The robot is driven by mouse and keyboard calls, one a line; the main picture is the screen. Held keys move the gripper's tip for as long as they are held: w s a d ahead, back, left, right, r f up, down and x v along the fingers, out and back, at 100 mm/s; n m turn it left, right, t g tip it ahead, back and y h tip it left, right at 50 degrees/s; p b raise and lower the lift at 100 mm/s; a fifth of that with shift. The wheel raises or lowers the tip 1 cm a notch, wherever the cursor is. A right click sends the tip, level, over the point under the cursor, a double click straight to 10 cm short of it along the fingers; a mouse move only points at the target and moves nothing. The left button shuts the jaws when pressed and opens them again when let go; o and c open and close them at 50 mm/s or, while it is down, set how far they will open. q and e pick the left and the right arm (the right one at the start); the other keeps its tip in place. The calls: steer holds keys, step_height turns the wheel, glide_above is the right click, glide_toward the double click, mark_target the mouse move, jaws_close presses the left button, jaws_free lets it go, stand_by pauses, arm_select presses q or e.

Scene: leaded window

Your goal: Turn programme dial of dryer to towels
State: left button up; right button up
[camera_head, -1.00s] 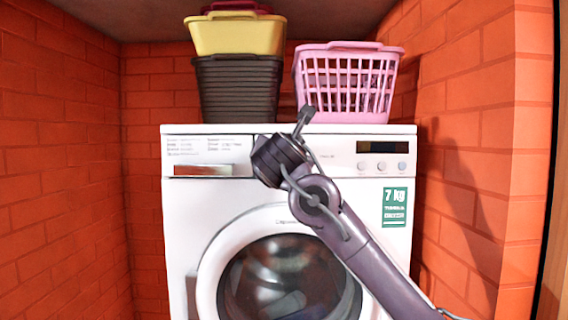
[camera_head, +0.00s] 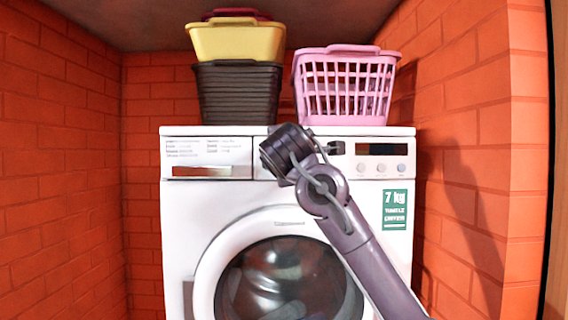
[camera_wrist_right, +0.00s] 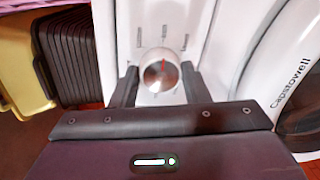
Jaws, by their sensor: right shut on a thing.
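The white dryer (camera_head: 190,235) stands against the back wall, its round door below the control panel. Its programme dial (camera_wrist_right: 161,72) shows in the right wrist view as a round silver knob with a red pointer line, with small labels on the panel around it. In the head view my right arm hides the dial. My right gripper (camera_wrist_right: 160,85) has one finger on each side of the dial and is shut on it. In the head view its wrist (camera_head: 288,152) is in front of the panel. My left gripper is in neither view.
A dark basket with a yellow basket (camera_head: 238,40) on it and a pink basket (camera_head: 345,88) stand on the dryer. A display (camera_head: 382,149) and small buttons are right of my wrist. Orange brick walls close in both sides.

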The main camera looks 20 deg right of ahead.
steer(key=m+b, duration=0.1)
steer(key=m, duration=0.7)
steer(key=m+t+b, duration=0.1)
steer(key=m+b, duration=0.1)
steer(key=m, duration=0.7)
steer(key=f+m+b, duration=0.1)
steer(key=m+b, duration=0.1)
steer(key=m, duration=0.7)
steer(key=shift+w+a+y, duration=0.1)
steer(key=shift+y, duration=0.2)
steer(key=shift+m, duration=0.3)
steer(key=o, duration=0.9)
steer(key=shift+o, duration=0.4)
steer(key=shift+r, duration=0.1)
steer(key=shift+t, duration=0.3)
